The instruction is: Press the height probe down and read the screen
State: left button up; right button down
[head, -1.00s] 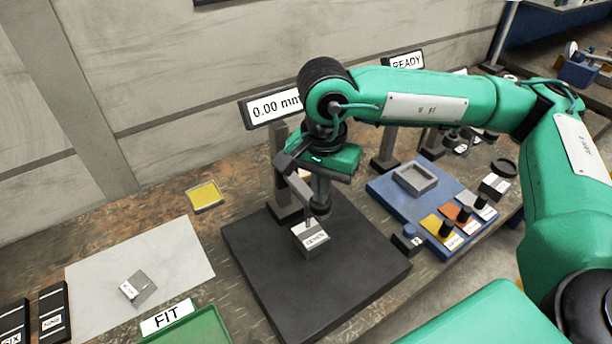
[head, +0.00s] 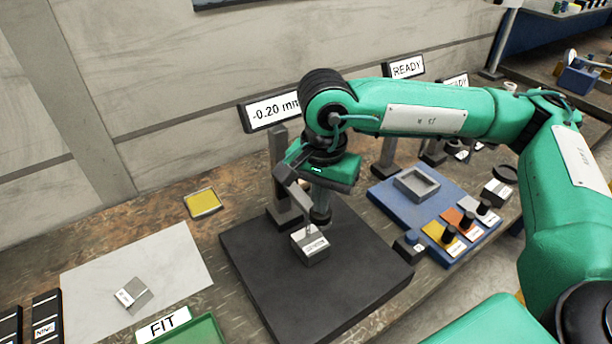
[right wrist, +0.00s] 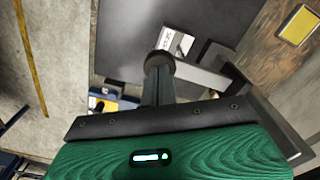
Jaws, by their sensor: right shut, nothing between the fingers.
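The screen (head: 272,110) on the gauge stand reads "-0.20 mm"; my arm covers its right end. The gauge's grey column (head: 279,150) rises from a dark base plate (head: 255,262). A small grey labelled block (head: 311,248) sits on the plate under the height probe's thin tip (head: 308,222), which appears to touch it. My right gripper (head: 320,214) is shut and empty, pointing down close beside the probe; I cannot tell exactly where it touches. In the right wrist view, the closed fingers (right wrist: 158,65) overlap the area beside the block (right wrist: 174,41). My left gripper is out of view.
Another grey block (head: 134,293) lies on a white sheet (head: 90,270) at left. A green tray (head: 195,333) marked FIT is in front. A yellow pad (head: 202,203) lies behind.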

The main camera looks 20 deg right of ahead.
jog(key=shift+r, duration=0.1)
pick_arm(q)
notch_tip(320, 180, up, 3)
jog(key=p, duration=0.3)
pick_arm(e)
notch_tip(320, 180, up, 7)
jog(key=shift+r, duration=0.2)
dwell(0.4)
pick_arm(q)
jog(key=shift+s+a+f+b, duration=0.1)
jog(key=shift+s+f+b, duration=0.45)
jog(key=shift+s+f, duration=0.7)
pick_arm(e)
notch_tip(320, 180, up, 14)
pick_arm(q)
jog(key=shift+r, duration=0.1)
